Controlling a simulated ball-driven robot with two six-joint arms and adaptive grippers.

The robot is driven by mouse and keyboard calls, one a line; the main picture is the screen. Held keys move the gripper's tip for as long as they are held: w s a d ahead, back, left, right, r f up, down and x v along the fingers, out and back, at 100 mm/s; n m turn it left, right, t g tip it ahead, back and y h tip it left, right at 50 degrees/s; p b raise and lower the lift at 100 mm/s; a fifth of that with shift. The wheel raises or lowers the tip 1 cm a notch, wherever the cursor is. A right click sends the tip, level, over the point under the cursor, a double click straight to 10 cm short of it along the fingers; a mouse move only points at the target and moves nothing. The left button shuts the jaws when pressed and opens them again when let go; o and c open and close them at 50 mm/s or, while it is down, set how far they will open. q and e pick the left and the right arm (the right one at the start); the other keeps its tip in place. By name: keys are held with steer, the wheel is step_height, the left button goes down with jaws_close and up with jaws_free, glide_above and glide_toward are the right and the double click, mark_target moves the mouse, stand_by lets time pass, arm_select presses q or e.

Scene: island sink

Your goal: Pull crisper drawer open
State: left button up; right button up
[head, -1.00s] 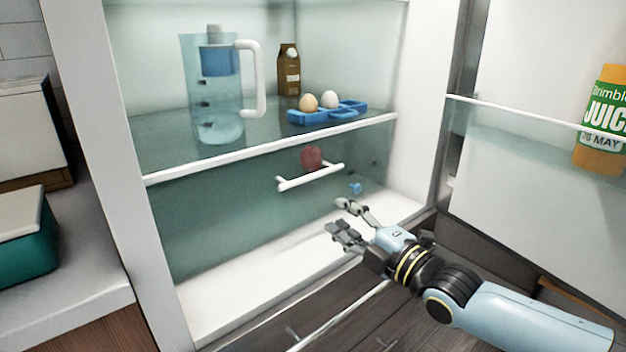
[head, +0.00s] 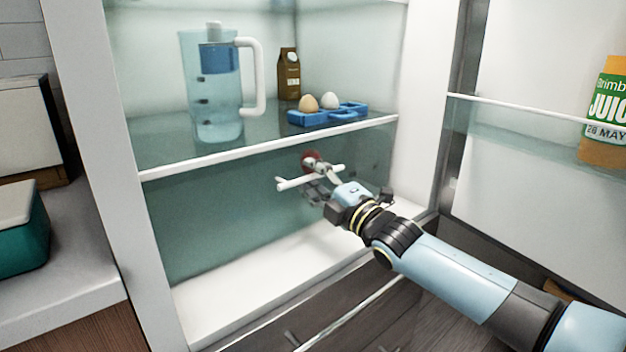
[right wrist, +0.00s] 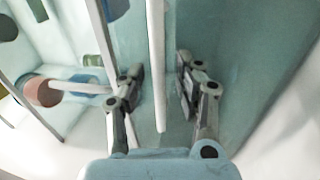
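The crisper drawer (head: 215,220) is a translucent greenish front below the lower fridge shelf, and it looks shut. Its white bar handle (head: 287,183) sticks out near the top of the front. My right gripper (head: 315,177) is at the handle, with fingers above and below it. In the right wrist view the handle (right wrist: 157,60) runs between the two spread fingers (right wrist: 160,88), with gaps on both sides. A reddish round thing (head: 309,158) shows behind the drawer front, partly hidden by my fingers. My left gripper is not in view.
On the shelf (head: 160,172) above stand a blue pitcher (head: 218,100), a brown carton (head: 289,75) and a blue egg tray (head: 318,117) with two eggs. The open fridge door (head: 550,190) at right holds a juice bottle (head: 605,115). A counter (head: 75,250) is at left.

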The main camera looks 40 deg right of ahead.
jaws_close()
stand_by(0.6)
